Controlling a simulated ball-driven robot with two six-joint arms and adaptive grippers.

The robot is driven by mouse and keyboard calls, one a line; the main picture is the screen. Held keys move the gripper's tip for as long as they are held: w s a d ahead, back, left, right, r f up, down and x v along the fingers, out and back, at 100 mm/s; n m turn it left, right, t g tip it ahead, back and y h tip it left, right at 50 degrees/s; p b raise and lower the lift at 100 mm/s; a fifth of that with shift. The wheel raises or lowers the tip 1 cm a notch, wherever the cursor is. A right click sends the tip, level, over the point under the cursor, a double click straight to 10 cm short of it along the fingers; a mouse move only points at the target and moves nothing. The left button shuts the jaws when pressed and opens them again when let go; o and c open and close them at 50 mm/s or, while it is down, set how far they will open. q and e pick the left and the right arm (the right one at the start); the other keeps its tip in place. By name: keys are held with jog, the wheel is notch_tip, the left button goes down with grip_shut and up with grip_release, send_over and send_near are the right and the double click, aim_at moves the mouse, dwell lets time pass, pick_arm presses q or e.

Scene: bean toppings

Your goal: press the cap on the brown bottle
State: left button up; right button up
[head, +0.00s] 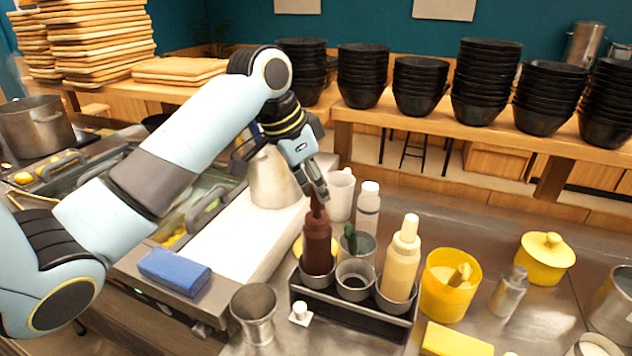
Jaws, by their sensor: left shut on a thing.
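The brown bottle (317,247) stands upright in the left cup of a black rack in the head view. A dark brown pointed cap (315,208) is at its top. My left gripper (322,192) comes down from above and is shut on this cap, directly over the bottle. The fingers partly hide the cap, and I cannot tell whether it sits fully on the bottle neck. My right gripper is not in view.
The black rack (350,312) also holds a metal cup (355,280) and a cream bottle (402,262). A metal tumbler (254,318), a small white piece (300,312) and a yellow tub (445,296) stand close by. A metal pitcher (268,182) is behind.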

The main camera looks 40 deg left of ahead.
pick_arm(q)
jog(key=shift+f, duration=0.35)
jog(key=shift+f, duration=0.3)
dwell(0.5)
jog(key=shift+f+p, duration=0.2)
jog(key=shift+p, duration=0.3)
jog(key=o, duration=1.2)
jog(key=shift+o, duration=0.2)
